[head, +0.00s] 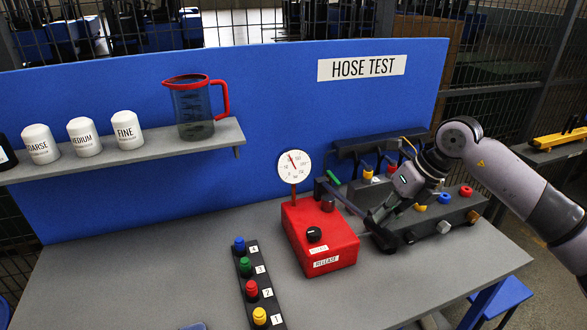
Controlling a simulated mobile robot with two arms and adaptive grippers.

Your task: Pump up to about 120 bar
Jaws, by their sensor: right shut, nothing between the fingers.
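The red pump box (318,240) stands on the grey bench, with a black knob on top and a label reading RELEASE on its front. Its round white gauge (294,165) stands on a red stem at the back. The gauge needle points nearly straight up, slightly left; the small numbers are hard to read. A dark lever (345,199) slants down to the right beside the pump. My right gripper (374,219) comes in from the right, shut and empty, with its fingers near the lever's lower end. I cannot tell whether they touch. My left gripper is not in view.
A dark manifold (455,213) with coloured caps lies right of the pump, partly behind my right arm. A black strip (262,287) with coloured, numbered plugs lies front left of the pump. A shelf (130,150) holds a jug (194,110) and white canisters. The bench's left is clear.

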